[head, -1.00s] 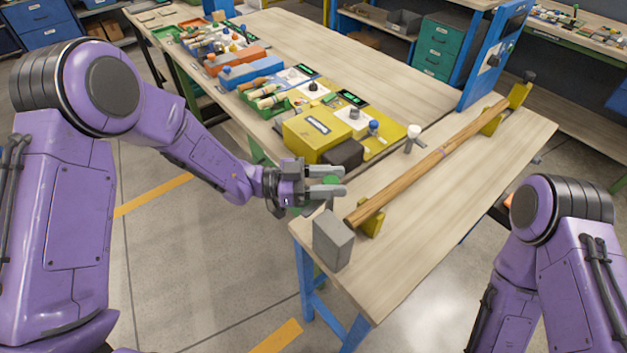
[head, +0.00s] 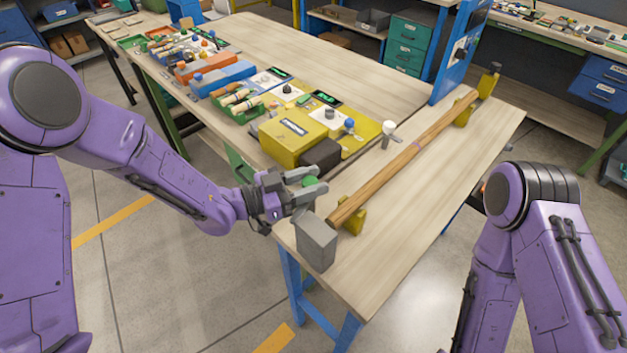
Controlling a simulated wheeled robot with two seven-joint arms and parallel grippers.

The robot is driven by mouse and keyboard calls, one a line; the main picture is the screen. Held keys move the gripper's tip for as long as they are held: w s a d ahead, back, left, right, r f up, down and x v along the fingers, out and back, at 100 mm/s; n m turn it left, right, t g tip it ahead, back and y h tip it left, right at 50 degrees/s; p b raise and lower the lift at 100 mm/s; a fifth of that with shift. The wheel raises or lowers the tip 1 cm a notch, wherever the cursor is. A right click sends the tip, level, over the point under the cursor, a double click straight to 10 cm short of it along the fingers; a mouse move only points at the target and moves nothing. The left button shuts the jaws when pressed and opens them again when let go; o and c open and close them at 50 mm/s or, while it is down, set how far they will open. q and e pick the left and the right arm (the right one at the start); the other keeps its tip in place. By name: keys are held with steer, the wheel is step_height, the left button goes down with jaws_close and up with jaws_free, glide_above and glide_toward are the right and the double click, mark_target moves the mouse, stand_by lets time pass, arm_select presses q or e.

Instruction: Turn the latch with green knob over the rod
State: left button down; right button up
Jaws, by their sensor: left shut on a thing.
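The long wooden rod (head: 400,160) lies across yellow supports on the pale bench, running from near the grey block to the far right. The green knob (head: 309,182) shows between the fingers of my left gripper (head: 320,180), which is shut on it, just beyond the rod's near end. The latch arm under this knob is mostly hidden by the gripper, so I cannot tell its angle. A second latch with a white knob (head: 389,128) stands beside the rod, farther back on its left. My right gripper is out of view; only its upper arm shows.
A grey block (head: 316,240) stands at the bench's near corner, close below my left gripper. A yellow box (head: 292,137) and a dark block (head: 322,156) lie just behind the gripper. A blue post (head: 459,55) rises at the back. The bench (head: 430,190) right of the rod is clear.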

arm_select(q)
steer(key=c, duration=0.7)
jaws_free()
steer(key=shift+w+r, duration=0.1)
steer(key=shift+r, duration=0.05)
steer(key=shift+c, duration=0.2)
steer(key=shift+a, duration=0.1)
steer(key=b+v, duration=0.3)
steer(key=v, duration=0.7)
steer(key=shift+s+a, duration=0.15)
steer(key=shift+s, duration=0.05)
